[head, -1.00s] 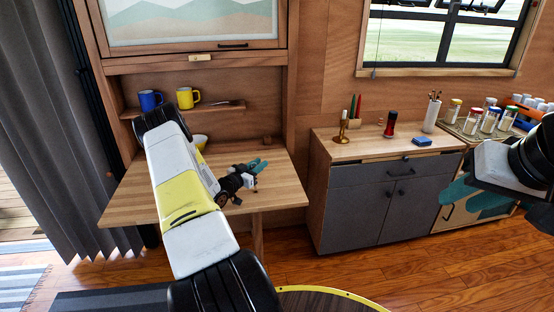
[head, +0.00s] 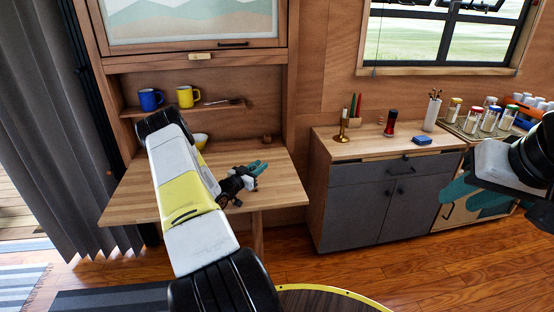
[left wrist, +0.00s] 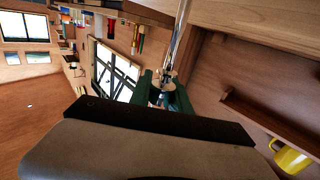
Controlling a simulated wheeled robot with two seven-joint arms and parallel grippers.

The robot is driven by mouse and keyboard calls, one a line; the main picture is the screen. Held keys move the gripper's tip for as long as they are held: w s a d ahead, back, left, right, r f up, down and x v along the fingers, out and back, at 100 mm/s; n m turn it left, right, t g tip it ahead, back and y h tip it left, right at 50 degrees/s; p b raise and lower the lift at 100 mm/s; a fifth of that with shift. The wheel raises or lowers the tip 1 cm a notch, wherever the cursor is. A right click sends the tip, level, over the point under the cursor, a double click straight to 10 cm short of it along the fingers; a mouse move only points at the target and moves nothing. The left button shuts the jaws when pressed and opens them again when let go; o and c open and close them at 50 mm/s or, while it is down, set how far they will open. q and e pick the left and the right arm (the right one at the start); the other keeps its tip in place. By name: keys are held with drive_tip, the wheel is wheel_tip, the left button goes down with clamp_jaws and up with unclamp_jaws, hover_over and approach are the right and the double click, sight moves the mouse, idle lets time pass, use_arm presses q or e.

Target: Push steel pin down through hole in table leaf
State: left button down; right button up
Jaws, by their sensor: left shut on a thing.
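The wooden table leaf (head: 145,198) stands out level from the wall cabinet at the left. My left gripper (head: 257,167), with teal fingers, is over the right part of the leaf. In the left wrist view, its green fingers (left wrist: 164,92) are shut around a small piece with tan round ends. A shiny steel pin (left wrist: 182,32) runs away from the fingers beside the wood edge. The hole is hidden, and I cannot tell whether the pin is in it. My right gripper (head: 478,196) is at the far right, clear of the leaf; its finger gap is unclear.
A blue mug (head: 150,99) and a yellow mug (head: 187,96) stand on the shelf above the leaf. A white bowl (head: 200,140) sits at the leaf's back. A grey cabinet (head: 362,205) with small items on top stands to the right.

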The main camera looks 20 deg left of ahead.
use_arm(q)
drive_tip(key=shift+f, duration=0.55)
drive_tip(key=c, duration=1.1)
unclamp_jaws()
drive_tip(key=shift+c, duration=0.2)
drive_tip(key=shift+v, duration=3.85)
drive_tip(key=shift+r, duration=0.1)
